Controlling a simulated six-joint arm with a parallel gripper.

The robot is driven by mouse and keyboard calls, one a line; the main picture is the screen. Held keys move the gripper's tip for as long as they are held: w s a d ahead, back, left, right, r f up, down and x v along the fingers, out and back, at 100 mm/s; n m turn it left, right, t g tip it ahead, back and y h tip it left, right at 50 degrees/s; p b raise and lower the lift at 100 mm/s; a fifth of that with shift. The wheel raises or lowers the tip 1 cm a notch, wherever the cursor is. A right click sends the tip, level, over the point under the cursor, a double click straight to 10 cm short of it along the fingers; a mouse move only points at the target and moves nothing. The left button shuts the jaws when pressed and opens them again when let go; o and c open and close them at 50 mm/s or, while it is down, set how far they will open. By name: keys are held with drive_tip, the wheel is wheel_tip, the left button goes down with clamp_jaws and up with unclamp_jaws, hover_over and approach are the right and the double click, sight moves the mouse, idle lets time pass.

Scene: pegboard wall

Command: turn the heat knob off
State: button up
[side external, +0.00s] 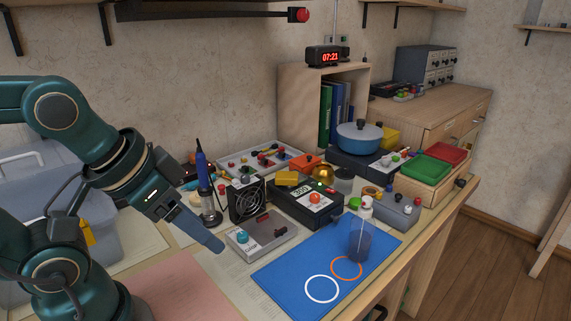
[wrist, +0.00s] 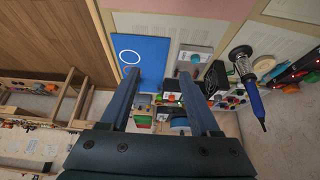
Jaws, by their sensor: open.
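Several boxes with knobs stand on the bench, and I cannot tell from labels which knob is the heat knob. A black box (side external: 300,205) with a lit display has an orange-red knob (side external: 315,198) on its top. A grey box (side external: 262,240) in front of it has a teal knob (side external: 242,237). My gripper (side external: 212,240) is just left of the grey box in the side view, apart from both knobs. In the wrist view my gripper (wrist: 158,74) shows two spread fingers with nothing between them. The grey box (wrist: 195,50) shows beyond the right finger.
A blue mat (side external: 290,270) with two rings lies right of the grey box, with a translucent bottle (side external: 361,240) on it. A black fan (side external: 247,199) and a soldering iron in its stand (side external: 207,195) stand behind the grey box. A blue pot (side external: 359,137) stands farther back.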

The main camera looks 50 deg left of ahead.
drive_tip(key=w+r+t, duration=0.5)
drive_tip(key=w+r, duration=0.1)
drive_tip(key=w, duration=0.4)
drive_tip(key=t, duration=0.5)
hover_over(314, 196)
drive_tip(key=s+d, duration=0.2)
drive_tip(key=s, duration=0.4)
wheel_tip(314, 196, down, 6)
drive_tip(key=f, duration=0.3)
drive_tip(key=a+f+g, duration=0.1)
drive_tip(key=f, duration=0.2)
drive_tip(key=f+n+g+y, duration=0.1)
drive_tip(key=f, duration=0.2)
drive_tip(key=shift+s+a+f, duration=0.1)
drive_tip(key=shift+s+a, duration=0.05)
drive_tip(key=shift+a, duration=0.1)
drive_tip(key=shift+x, duration=2.5)
drive_tip(key=shift+s, duration=0.1)
clamp_jaws()
